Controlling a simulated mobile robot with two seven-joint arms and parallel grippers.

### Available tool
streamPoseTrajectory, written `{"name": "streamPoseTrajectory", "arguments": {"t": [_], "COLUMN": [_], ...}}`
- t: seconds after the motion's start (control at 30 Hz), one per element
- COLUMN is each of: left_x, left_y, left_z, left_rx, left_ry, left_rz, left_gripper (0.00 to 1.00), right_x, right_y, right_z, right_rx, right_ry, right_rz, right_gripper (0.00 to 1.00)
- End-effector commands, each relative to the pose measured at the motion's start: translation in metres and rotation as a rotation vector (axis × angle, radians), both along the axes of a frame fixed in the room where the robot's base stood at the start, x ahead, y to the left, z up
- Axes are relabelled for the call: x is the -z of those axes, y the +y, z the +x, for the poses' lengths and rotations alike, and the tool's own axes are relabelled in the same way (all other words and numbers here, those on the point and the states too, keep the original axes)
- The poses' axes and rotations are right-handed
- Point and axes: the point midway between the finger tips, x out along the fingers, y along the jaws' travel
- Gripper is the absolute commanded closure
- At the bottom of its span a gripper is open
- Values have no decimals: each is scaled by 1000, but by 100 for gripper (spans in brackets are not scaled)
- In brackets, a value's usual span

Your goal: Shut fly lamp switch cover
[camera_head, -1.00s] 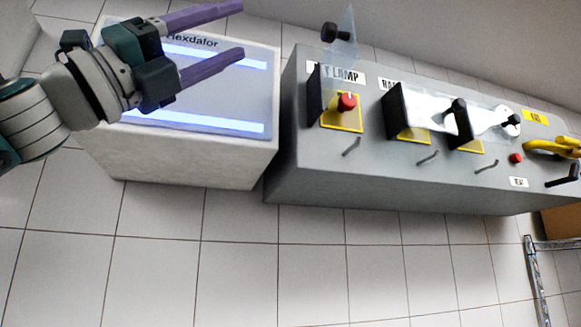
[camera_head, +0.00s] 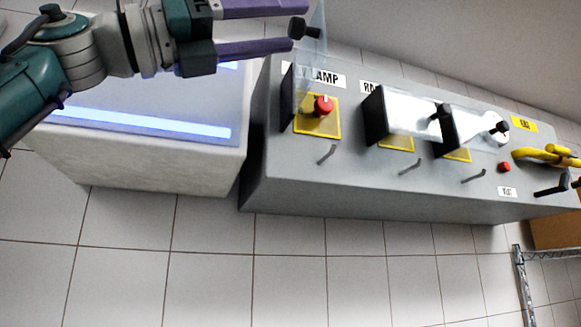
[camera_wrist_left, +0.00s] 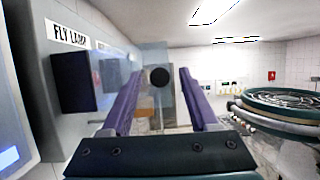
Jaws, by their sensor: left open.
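The fly lamp switch cover (camera_head: 317,43) is a clear flap standing open, edge-on, above its yellow plate (camera_head: 330,125) with a red switch (camera_head: 323,105). A dark knob (camera_head: 298,27) sits on the flap. My left gripper (camera_head: 310,28) is open, with its purple fingers reaching the flap's knob. In the left wrist view the knob (camera_wrist_left: 159,76) shows between the open fingers, with the flap behind it; I cannot tell whether they touch. The fly lamp label (camera_head: 322,78) is partly hidden by the flap. My right gripper is not in view.
Two more switch covers (camera_head: 400,110) lie closed to the right on the grey panel box (camera_head: 330,180). Small levers (camera_head: 327,154) stick out along its front. A yellow handle (camera_head: 545,155) is at the far right. A white box with light strips (camera_head: 140,122) stands on the left.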

Motion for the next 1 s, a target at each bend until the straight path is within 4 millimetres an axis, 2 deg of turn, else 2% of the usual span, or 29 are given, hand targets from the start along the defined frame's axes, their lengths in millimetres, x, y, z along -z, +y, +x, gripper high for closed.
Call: {"name": "streamPoseTrajectory", "arguments": {"t": [0.27,0.8,1.0], "left_x": [0,0,0], "left_y": [-1,-1,-1], "left_z": [0,0,0], "left_rx": [-1,-1,-1], "left_ry": [0,0,0], "left_rz": [0,0,0], "left_gripper": [40,99,100], "right_x": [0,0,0], "right_y": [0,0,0], "right_z": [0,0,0], "right_rx": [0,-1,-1], "right_ry": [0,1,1], "right_rz": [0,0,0], "right_gripper": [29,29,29]}}
